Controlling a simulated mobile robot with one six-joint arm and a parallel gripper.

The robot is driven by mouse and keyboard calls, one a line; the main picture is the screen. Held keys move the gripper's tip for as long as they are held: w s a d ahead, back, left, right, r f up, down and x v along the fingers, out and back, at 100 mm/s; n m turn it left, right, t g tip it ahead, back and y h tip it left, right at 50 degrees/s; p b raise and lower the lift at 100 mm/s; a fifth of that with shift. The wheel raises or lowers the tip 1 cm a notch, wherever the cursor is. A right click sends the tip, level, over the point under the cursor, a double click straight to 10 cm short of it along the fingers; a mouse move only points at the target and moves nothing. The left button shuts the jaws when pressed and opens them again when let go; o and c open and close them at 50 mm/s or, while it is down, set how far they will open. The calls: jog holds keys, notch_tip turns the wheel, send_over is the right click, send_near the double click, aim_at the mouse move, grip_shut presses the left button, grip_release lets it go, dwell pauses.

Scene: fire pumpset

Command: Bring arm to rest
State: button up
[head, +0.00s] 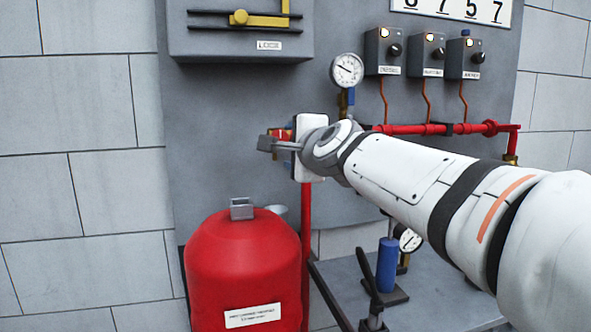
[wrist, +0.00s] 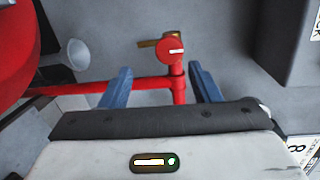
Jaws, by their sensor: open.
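My arm reaches in from the right in the head view, and my gripper (head: 272,144) is at its end, in front of the grey panel above the red tank. In the wrist view my gripper (wrist: 161,80) has two blue fingers standing well apart with nothing held between them. A red valve (wrist: 172,52) with a brass-coloured handle (wrist: 156,41) shows just beyond the fingertips. In the head view the valve is mostly hidden behind my gripper; only a small red and brass part shows. I cannot tell whether a finger touches it.
The red tank (head: 242,265) stands below my gripper. A pressure gauge (head: 346,70), three switch boxes (head: 427,54) and a red pipe (head: 425,129) are on the panel. A grey bench (head: 440,300) with a blue-bodied device (head: 387,265) lies under my arm. A grey box (head: 240,30) hangs above.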

jog(key=s+d+f+n+g+h+p, duration=0.3)
jog(key=s+d+n+g+p, duration=0.3)
jog(key=s+p, duration=0.7)
jog(key=s+d+f+n+g+h+p, duration=0.3)
jog(key=s+d+n+g+p, duration=0.3)
jog(key=s+p, duration=0.8)
jog(key=d+f+n, duration=0.1)
jog(key=d+n, duration=0.1)
jog(key=d, duration=0.2)
jog(key=shift+s+d+n+g+p, duration=0.2)
jog(key=shift+n+g+p, duration=0.15)
jog(key=shift+n+g, duration=0.05)
jog(key=shift+c, duration=0.4)
